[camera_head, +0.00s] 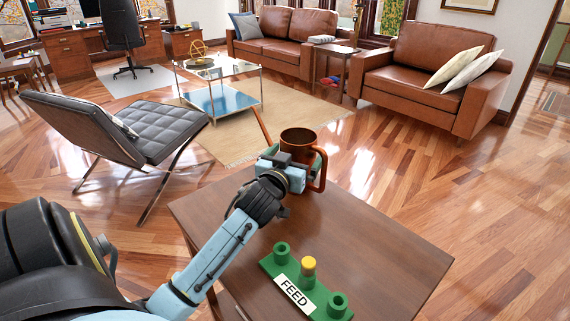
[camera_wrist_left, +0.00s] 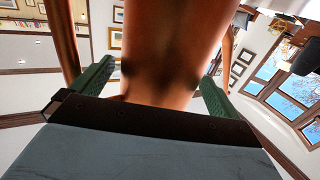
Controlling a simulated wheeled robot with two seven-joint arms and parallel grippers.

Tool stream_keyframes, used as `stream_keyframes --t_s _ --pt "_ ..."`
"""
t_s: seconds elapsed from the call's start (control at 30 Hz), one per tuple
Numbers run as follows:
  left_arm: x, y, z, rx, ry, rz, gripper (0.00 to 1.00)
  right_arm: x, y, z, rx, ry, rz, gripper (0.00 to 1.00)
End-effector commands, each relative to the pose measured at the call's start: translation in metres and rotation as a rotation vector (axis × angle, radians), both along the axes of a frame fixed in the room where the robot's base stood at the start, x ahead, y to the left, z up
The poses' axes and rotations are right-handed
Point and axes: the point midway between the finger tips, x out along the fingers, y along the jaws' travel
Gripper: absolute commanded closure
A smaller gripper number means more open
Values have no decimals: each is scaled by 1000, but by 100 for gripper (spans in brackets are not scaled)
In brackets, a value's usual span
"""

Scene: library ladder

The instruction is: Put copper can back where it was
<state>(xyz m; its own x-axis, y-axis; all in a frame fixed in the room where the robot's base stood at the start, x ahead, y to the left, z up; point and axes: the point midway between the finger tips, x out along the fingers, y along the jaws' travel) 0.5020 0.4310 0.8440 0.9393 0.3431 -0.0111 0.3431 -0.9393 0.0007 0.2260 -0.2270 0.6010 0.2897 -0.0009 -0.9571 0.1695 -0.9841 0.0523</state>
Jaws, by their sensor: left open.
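The copper can (camera_head: 298,137) is at the far end of the brown wooden table (camera_head: 370,240), upright, with its spout to the left and its handle to the right. My left gripper (camera_head: 294,158) is at the can from the near side. Its jaws are open, with green fingers on either side of the can body. The left wrist view shows the copper can (camera_wrist_left: 165,50) filling the space between the two green fingertips (camera_wrist_left: 158,82). My gripper hides the can's base, so I cannot tell its contact with the table. My right gripper is not in view.
A green stand with a white FEED label (camera_head: 294,293), a yellow-topped post and two green cups sits on the near part of the table. The table's right side is clear. A black chair (camera_head: 150,130) stands left, and a glass table (camera_head: 218,68) and brown sofas lie beyond.

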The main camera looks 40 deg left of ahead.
Motion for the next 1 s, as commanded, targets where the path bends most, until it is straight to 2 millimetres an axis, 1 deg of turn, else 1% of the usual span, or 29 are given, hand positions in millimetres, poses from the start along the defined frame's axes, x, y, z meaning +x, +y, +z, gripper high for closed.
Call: stream_keyframes --t_s 0.03,0.3,0.4,0.5,0.7,1.0 --pt "-9 -3 1 -2 2 0 0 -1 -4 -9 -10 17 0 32" --pt "-62 -23 2 -4 2 0 0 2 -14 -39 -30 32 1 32" --pt "-79 -28 2 -3 1 3 0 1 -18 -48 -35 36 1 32" --pt "-90 -33 2 -1 0 1 0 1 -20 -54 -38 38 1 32" --pt "-102 -36 2 0 -1 1 0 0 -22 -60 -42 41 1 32" --pt "-102 -37 2 0 -1 1 0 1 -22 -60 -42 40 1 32"
